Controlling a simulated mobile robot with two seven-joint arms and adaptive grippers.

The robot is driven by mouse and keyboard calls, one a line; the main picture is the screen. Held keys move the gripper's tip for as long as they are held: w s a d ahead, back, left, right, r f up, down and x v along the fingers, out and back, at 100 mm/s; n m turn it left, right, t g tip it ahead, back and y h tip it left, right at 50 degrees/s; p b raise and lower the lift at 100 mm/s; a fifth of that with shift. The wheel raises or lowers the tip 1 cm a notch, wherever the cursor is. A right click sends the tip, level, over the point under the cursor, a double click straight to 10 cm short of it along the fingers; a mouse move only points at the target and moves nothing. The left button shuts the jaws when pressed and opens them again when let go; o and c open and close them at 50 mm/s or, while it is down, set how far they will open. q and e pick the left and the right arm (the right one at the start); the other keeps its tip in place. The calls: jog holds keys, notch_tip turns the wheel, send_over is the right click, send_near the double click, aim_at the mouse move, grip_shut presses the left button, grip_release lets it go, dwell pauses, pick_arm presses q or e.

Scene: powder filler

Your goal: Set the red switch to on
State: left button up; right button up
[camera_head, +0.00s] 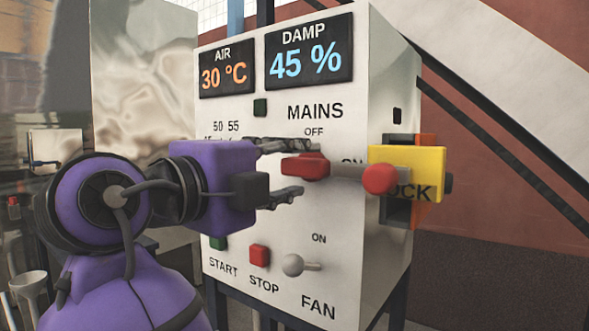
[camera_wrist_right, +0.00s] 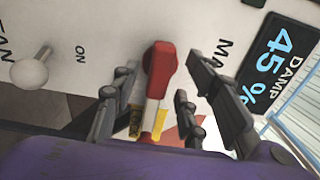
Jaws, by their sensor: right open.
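The red switch (camera_head: 305,166) sits on the white panel below the MAINS label. Its red hub carries a grey shaft that points right, across the partly covered ON label, to a red knob (camera_head: 380,180); OFF stands above the hub. In the right wrist view the red hub (camera_wrist_right: 158,65) shows between the fingers, with the shaft running down. My right gripper (camera_head: 283,170) is open at the hub, one finger above and one below it. I cannot tell whether the fingers touch it. My left gripper is not in view.
A yellow lock block (camera_head: 420,160) sits at the panel's right edge, behind the red knob. Below are a red STOP button (camera_head: 259,256), a green START button (camera_head: 217,242) and a FAN toggle (camera_head: 293,264). AIR and DAMP displays (camera_head: 310,54) are above.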

jog(key=v, duration=1)
